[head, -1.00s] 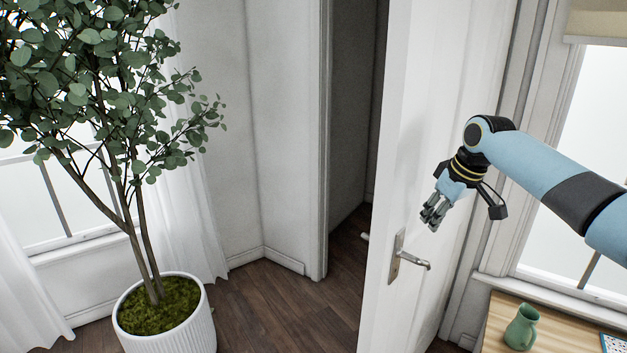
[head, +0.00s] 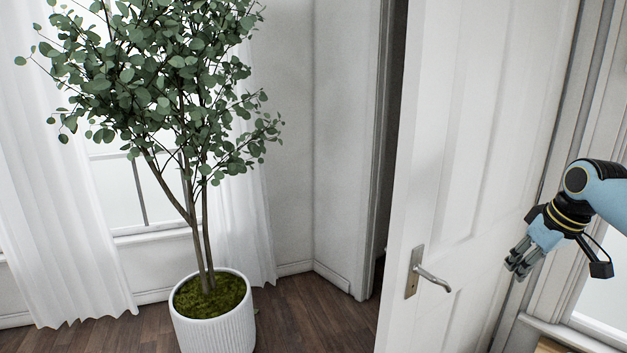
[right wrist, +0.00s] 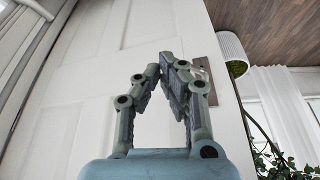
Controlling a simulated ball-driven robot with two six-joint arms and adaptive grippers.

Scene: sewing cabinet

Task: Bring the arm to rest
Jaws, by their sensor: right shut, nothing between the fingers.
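My right gripper (head: 517,264) is at the right of the head view, its fingers pointing down and left. It is shut and empty, in front of the white door (head: 470,150) and to the right of the metal door handle (head: 432,279). In the right wrist view the fingertips (right wrist: 164,68) meet against the background of the door panel (right wrist: 90,100). The handle plate (right wrist: 203,75) shows partly behind a finger there. The door stands ajar, with a dark gap at its left edge. My left gripper is not in view.
A tall leafy plant in a white ribbed pot (head: 214,325) stands left of the door. Behind it are white curtains (head: 75,200) and a window. Bare wooden floor (head: 310,315) lies between pot and door. A wooden surface (head: 550,346) shows at the bottom right.

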